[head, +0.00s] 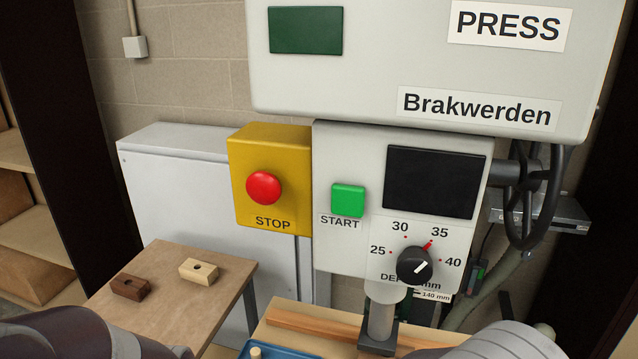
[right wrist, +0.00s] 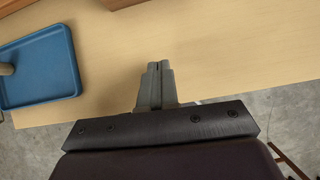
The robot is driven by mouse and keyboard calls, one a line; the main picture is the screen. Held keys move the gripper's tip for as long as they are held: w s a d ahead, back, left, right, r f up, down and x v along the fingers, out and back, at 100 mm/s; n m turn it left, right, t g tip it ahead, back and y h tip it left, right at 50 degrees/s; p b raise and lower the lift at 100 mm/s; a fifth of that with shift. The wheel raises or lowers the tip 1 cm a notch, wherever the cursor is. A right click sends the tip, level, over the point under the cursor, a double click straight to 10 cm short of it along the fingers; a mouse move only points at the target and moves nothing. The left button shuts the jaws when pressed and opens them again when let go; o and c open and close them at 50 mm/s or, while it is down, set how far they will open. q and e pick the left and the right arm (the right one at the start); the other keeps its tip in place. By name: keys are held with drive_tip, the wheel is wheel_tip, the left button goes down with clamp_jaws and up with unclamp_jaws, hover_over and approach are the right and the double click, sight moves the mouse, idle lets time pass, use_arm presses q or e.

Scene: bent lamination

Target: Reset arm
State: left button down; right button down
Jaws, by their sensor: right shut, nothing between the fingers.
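My right gripper (right wrist: 158,68) is shut and empty in the right wrist view, over the light wooden table (right wrist: 220,60) near its front edge. In the head view, parts of my arms show at the bottom left and bottom right, but neither gripper's fingers are in view.
A blue tray (right wrist: 40,72) with a wooden peg lies at the left of the table in the right wrist view. A side table (head: 165,285) holds a dark block (head: 130,287) and a light block (head: 203,271). A metal press column (head: 380,322) stands above the work table.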

drive_tip(key=s+d+m, duration=0.1)
drive_tip(key=m, duration=0.1)
drive_tip(key=s+d+m+g, duration=0.1)
drive_tip(key=m, duration=0.2)
drive_tip(key=s+d+m+g+h, duration=0.1)
drive_tip(key=s+m, duration=0.1)
drive_tip(key=shift+m, duration=0.4)
drive_tip(key=s+d+r+m+g+y, duration=0.1)
drive_tip(key=s+d+r+m, duration=0.1)
drive_tip(key=m, duration=1)
drive_tip(key=s+d+r+m+g+y, duration=0.1)
drive_tip(key=r+m, duration=0.3)
drive_tip(key=m, duration=0.8)
drive_tip(key=shift+s+d+r+g+y+b, duration=0.3)
drive_tip(key=shift+s+d+g+y+b, duration=0.15)
drive_tip(key=shift+d+g, duration=0.3)
